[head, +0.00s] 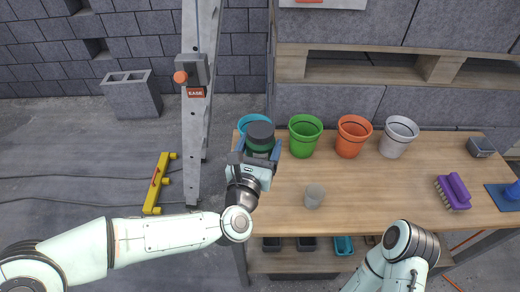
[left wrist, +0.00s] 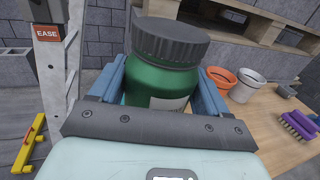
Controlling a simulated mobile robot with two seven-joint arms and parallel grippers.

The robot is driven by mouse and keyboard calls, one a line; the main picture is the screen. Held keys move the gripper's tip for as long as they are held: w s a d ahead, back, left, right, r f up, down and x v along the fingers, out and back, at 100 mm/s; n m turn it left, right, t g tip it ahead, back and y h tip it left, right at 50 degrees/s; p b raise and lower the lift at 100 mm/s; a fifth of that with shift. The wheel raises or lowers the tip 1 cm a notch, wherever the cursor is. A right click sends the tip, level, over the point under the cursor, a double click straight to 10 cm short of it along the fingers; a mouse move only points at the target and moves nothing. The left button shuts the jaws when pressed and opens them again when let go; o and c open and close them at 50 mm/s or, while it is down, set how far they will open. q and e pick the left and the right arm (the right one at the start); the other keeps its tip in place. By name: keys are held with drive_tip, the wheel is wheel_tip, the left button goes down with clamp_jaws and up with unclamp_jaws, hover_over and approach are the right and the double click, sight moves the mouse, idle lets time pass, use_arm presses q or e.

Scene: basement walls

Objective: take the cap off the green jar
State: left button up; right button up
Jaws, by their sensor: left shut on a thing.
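The green jar (head: 262,147) is upright between the blue fingers of my left gripper (head: 259,150), at the left end of the table. Its wide dark grey cap (head: 260,131) sits on top. In the left wrist view the jar (left wrist: 160,82) shows a pale label low on its side, and the ribbed cap (left wrist: 170,42) is on its mouth. My left gripper (left wrist: 160,90) is shut on the jar's body, a finger on each side. The jar's base is hidden by the gripper. My right arm shows at the lower right of the head view, but its gripper does not.
On the table (head: 370,195) stand blue (head: 247,121), green (head: 304,136), orange (head: 352,137) and white (head: 397,138) buckets. A grey cup (head: 314,197) stands near the front. A purple brush (head: 453,192) lies at right. A ladder (head: 199,80) rises left of the table. The table's middle is mostly clear.

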use_arm(q)
drive_tip(key=o, duration=0.6)
drive_tip(key=c, duration=0.9)
